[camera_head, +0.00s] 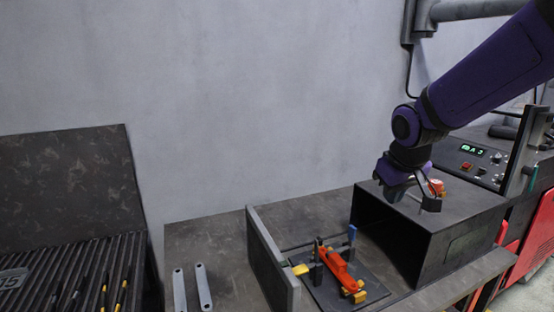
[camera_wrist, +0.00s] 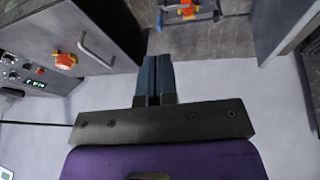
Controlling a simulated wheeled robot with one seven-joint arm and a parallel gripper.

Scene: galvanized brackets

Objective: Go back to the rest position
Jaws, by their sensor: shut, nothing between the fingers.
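My gripper (camera_wrist: 158,62) is shut and empty in the wrist view, with its two dark fingers side by side. In the head view my purple arm reaches in from the upper right, and the gripper end is over the dark box (camera_head: 460,243) on the bench. The fingertips are mostly hidden there behind the wrist. Two galvanized brackets (camera_head: 203,287) (camera_head: 179,291) lie side by side on the bench, left of the upright grey plate. They are well away from my gripper.
An orange clamp fixture (camera_head: 338,268) stands on a dark plate between the upright grey plate (camera_head: 271,259) and the box. A control panel (camera_head: 480,160) stands behind the box. A ribbed tray (camera_head: 50,262) with tools is at left. The air above the bench's left part is free.

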